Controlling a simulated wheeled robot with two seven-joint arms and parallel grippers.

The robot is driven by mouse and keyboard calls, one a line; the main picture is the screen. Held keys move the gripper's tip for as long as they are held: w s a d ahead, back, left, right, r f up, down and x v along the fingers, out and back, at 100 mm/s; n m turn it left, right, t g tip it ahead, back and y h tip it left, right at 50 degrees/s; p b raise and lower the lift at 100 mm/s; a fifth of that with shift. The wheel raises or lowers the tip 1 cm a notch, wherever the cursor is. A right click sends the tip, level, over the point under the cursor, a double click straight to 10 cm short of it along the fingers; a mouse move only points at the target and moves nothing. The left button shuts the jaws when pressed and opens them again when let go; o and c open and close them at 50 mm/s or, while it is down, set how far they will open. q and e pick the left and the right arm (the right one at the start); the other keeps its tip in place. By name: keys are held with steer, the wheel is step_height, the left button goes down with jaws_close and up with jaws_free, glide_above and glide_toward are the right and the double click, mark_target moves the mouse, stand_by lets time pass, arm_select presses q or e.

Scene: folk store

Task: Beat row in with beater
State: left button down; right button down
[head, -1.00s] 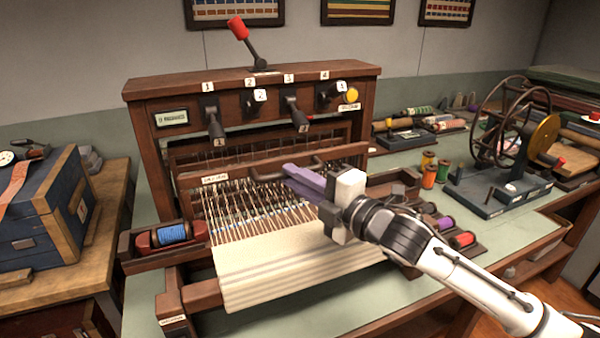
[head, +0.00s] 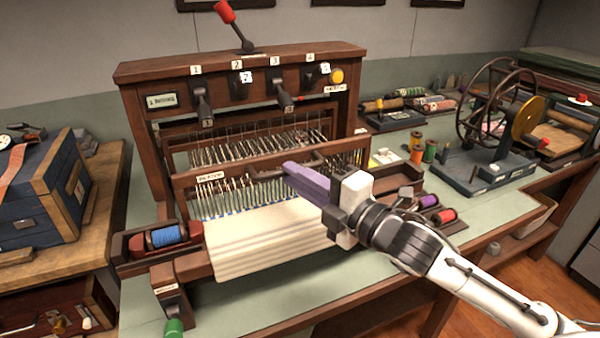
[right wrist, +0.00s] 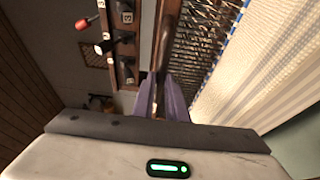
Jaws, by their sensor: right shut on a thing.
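The beater (head: 236,170) is a dark wooden frame with a label and a handle, standing across the loom. My right gripper (head: 290,171) has purple fingers, shut around the beater's handle. In the right wrist view, the fingers (right wrist: 160,100) close on the handle bar (right wrist: 163,45). The cream cloth (head: 260,240) lies in front of the beater, with a short stretch of warp threads between them. A blue row (head: 232,213) runs along the cloth's back edge, and it also shows in the right wrist view (right wrist: 228,45). My left gripper is out of view.
The loom's upper frame (head: 240,65) carries several levers and a red-tipped handle (head: 225,12). A shuttle with blue thread (head: 166,236) sits in a tray at left. A blue chest (head: 40,190) is at left.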

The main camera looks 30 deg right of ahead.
steer(key=shift+f, duration=0.1)
steer(key=w+d, duration=0.1)
steer(key=w, duration=0.9)
steer(key=shift+w+d+p, duration=0.2)
steer(key=shift+w+p, duration=0.2)
steer(key=c, duration=1.4)
jaws_free()
steer(key=shift+o, duration=0.2)
steer(key=shift+d, duration=0.1)
